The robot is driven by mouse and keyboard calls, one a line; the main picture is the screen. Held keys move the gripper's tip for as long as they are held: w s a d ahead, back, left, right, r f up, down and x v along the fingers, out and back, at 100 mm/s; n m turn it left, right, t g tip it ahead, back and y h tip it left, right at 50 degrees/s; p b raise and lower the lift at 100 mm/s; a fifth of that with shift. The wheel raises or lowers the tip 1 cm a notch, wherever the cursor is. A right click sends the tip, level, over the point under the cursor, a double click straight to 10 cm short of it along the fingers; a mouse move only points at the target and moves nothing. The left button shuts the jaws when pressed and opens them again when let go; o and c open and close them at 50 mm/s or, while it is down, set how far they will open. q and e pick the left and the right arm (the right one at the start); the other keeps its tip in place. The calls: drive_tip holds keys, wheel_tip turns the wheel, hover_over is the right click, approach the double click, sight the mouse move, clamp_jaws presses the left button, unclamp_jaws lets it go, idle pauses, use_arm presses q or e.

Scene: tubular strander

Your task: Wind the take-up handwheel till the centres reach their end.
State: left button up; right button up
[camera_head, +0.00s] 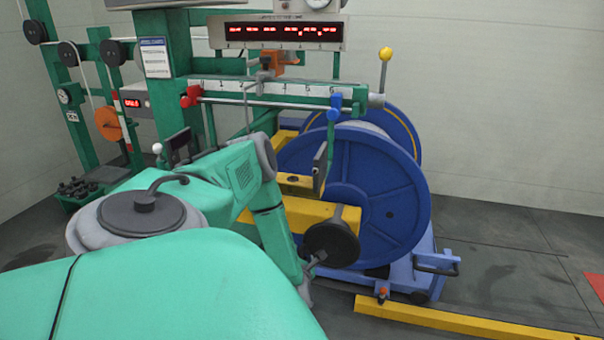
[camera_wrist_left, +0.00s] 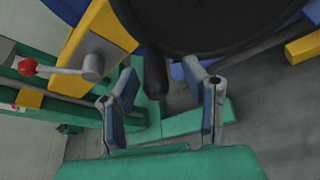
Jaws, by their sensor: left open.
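The take-up handwheel is a black disc (camera_head: 331,244) at the end of a yellow arm, in front of the blue reel. In the left wrist view the handwheel (camera_wrist_left: 215,22) fills the top, and its dark handle (camera_wrist_left: 155,78) points down between the fingers. My left gripper (camera_head: 314,262) is at the wheel's lower left rim. It also shows in the left wrist view (camera_wrist_left: 163,95), open, one finger on each side of the handle with gaps to both. The centres in the reel are hidden. My right gripper is not in view.
A large blue reel (camera_head: 375,190) stands behind the handwheel. A yellow floor rail (camera_head: 460,325) runs to the lower right. A green frame with a scale bar (camera_head: 270,91) and a red display (camera_head: 283,31) stands behind.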

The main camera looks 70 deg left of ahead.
use_arm(q)
drive_tip(key=v, duration=1)
drive_tip(key=shift+d, duration=0.35)
drive_tip(key=shift+r, duration=0.1)
